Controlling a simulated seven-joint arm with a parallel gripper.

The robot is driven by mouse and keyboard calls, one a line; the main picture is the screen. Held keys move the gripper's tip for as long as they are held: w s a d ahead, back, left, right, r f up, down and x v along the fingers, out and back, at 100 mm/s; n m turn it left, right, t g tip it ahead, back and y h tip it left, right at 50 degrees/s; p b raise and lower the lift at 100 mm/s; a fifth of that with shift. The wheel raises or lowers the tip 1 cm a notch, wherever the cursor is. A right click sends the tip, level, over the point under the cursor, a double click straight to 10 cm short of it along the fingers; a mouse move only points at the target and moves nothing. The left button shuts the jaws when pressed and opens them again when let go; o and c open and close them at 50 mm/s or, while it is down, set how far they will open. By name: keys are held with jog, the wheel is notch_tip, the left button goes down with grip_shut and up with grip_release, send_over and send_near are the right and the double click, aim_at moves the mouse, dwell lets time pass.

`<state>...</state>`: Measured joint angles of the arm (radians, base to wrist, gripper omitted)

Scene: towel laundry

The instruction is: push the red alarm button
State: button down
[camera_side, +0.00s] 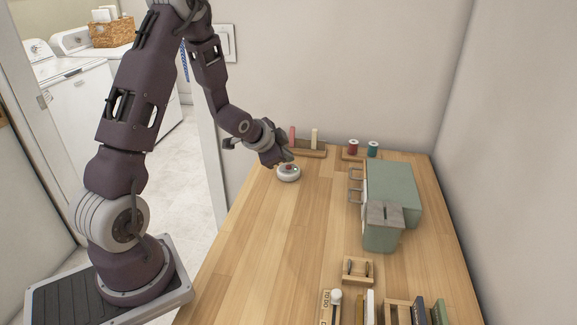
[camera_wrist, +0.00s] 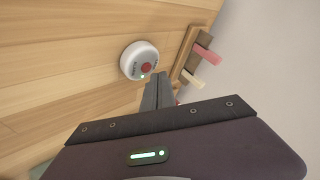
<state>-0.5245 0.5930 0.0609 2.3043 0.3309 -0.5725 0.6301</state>
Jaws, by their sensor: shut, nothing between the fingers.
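The red alarm button (camera_wrist: 146,68) sits on top of a round white base (camera_wrist: 133,55) on the wooden table. A small green light shows at the base's edge. In the side view the white base (camera_side: 288,175) is near the table's far left, partly covered by my gripper (camera_side: 286,158). My gripper is shut and empty, with its fingertips above or beside the base. In the wrist view the closed fingers (camera_wrist: 158,80) end close to the red button, to its right. I cannot tell whether they touch it.
A wooden rack (camera_side: 313,152) with a pink and a cream piece stands just behind the base. Red and teal spools (camera_side: 363,148) stand to its right. A green cabinet (camera_side: 395,190) is on the right side. The middle of the table (camera_side: 285,240) is clear.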

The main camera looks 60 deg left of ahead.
aim_at(286, 170)
jog(key=shift+f, duration=0.1)
jog(key=shift+f, duration=0.35)
jog(key=shift+f, duration=0.15)
dwell(0.3)
jog(key=shift+r, duration=0.6)
jog(key=shift+r, duration=0.1)
notch_tip(286, 170, up, 6)
jog(key=shift+f, duration=0.1)
